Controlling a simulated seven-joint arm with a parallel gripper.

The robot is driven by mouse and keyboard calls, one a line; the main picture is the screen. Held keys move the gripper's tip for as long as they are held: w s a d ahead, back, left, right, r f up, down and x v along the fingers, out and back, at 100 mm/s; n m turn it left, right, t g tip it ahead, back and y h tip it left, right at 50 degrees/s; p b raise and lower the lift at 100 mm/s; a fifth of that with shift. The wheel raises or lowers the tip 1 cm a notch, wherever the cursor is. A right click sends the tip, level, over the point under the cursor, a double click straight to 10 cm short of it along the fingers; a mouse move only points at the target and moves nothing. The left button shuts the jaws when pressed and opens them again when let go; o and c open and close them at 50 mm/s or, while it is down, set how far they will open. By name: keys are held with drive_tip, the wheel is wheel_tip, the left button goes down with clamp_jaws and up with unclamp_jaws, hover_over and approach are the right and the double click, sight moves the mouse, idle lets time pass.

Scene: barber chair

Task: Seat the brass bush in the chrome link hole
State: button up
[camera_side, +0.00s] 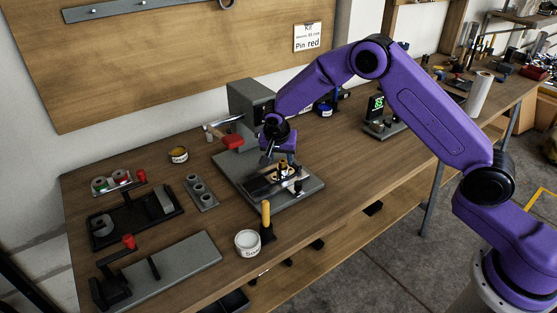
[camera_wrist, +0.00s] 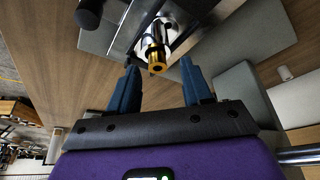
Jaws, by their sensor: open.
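The brass bush (camera_wrist: 155,58) shows in the wrist view just beyond the space between my fingertips, its round end facing the camera. It is lined up with a shiny chrome part behind it; how deep it sits in any hole is not visible. In the side view the bush (camera_side: 283,172) is a small brass spot over the fixture. The chrome link (camera_wrist: 178,22) seems to be the shiny bar in the fixture, partly hidden by the bush. My gripper (camera_wrist: 158,65) is open, with one blue finger either side and nothing held. It also shows low over the fixture (camera_side: 268,157).
A yellow-handled tool (camera_side: 266,215) and a white tin (camera_side: 248,243) stand in front. Black trays and grey blocks lie at left.

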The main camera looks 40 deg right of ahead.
drive_tip(key=v, duration=0.9)
drive_tip(key=shift+r, duration=0.35)
drive_tip(key=shift+s+a, duration=0.1)
drive_tip(key=shift+a, duration=0.05)
drive_tip(key=s+a+r+n+y, duration=0.1)
drive_tip(key=s+r+n, duration=0.3)
drive_tip(key=s, duration=0.5)
drive_tip(key=s+a+r+n+y, duration=0.1)
drive_tip(key=s+r+n, duration=0.1)
drive_tip(key=s+n, duration=0.6)
drive_tip(key=s+d+n+g, duration=0.1)
drive_tip(key=s+d+n, duration=0.3)
drive_tip(key=s, duration=0.8)
drive_tip(key=s+d+n+g+y, duration=0.1)
drive_tip(key=s+d+n, duration=0.3)
drive_tip(key=s, duration=0.9)
drive_tip(key=shift+d+n+g+y, duration=0.2)
drive_tip(key=shift+n+g+y, duration=0.15)
drive_tip(key=shift+n, duration=0.45)
drive_tip(key=shift+w+r, duration=0.1)
drive_tip(key=shift+c, duration=0.3)
